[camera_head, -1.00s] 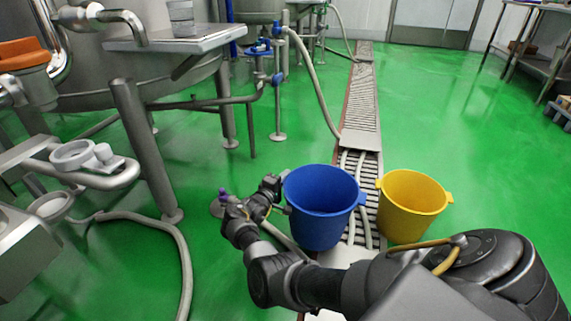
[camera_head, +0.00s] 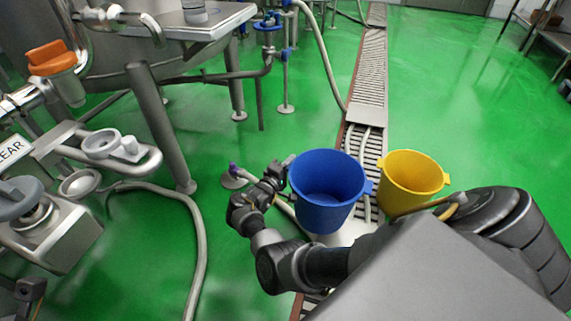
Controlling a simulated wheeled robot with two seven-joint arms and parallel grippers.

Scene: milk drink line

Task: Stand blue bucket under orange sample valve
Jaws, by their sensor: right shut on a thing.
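The blue bucket (camera_head: 328,192) is upright and looks empty, over the floor drain right of the middle. My right gripper (camera_head: 283,172) is shut on the upper left side of its rim; the fingertips are partly hidden. I cannot tell whether the bucket touches the floor. A valve with an orange handle (camera_head: 50,56), likely the orange sample valve, is at the upper left on steel pipework, well left of the bucket. Its outlet is not clear. My left gripper cannot be made out.
A yellow bucket (camera_head: 412,180) stands close to the right of the blue one. A steel tank leg (camera_head: 160,130), a ring-shaped holder (camera_head: 101,144) and a grey floor hose (camera_head: 197,245) lie to the left. Green floor is open between hose and drain.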

